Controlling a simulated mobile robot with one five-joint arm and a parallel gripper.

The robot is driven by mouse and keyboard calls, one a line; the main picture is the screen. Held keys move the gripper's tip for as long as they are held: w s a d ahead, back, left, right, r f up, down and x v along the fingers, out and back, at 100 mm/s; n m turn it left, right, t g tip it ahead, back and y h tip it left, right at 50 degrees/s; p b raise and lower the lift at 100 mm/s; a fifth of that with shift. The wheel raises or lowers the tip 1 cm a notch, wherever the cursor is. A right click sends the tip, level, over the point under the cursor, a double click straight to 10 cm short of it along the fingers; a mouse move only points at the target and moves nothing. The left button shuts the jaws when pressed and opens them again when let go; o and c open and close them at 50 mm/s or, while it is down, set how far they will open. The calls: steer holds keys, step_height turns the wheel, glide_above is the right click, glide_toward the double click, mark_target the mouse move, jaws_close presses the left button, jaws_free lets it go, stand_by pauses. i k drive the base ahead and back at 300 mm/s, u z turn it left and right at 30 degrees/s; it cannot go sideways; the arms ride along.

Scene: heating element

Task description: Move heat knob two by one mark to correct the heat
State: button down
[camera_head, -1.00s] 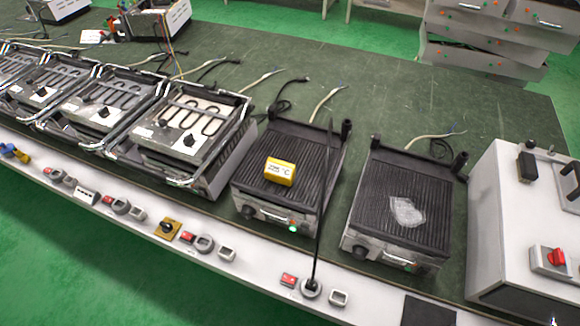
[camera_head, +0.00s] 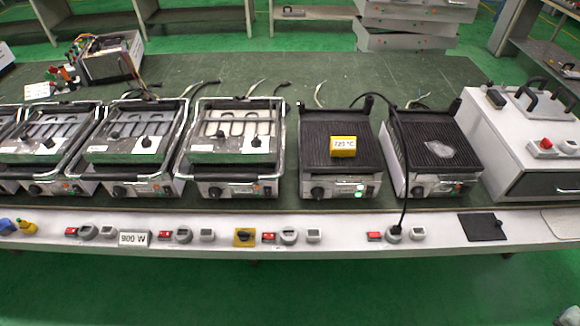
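Several heating units stand in a row on the green bench, each with a dark round knob low on its front. One ribbed grill (camera_head: 315,128) has a front knob (camera_head: 318,193), a lit green lamp (camera_head: 358,194) and a yellow temperature display (camera_head: 343,146) on its plate. The ribbed grill to its right (camera_head: 460,170) also has a front knob (camera_head: 418,191). I cannot tell which knob is number two, and the dial marks are too small to read. My gripper is not in view.
A white ledge (camera_head: 345,225) along the bench front carries red switches, sockets and a yellow rotary switch (camera_head: 244,237). A black cable arcs from the right grill to a socket (camera_head: 394,232). A white cabinet (camera_head: 490,130) stands at right.

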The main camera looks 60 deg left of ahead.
mark_target(318, 193)
steer(key=z, duration=0.05)
steer(key=k, duration=1)
steer(key=u, duration=1.55)
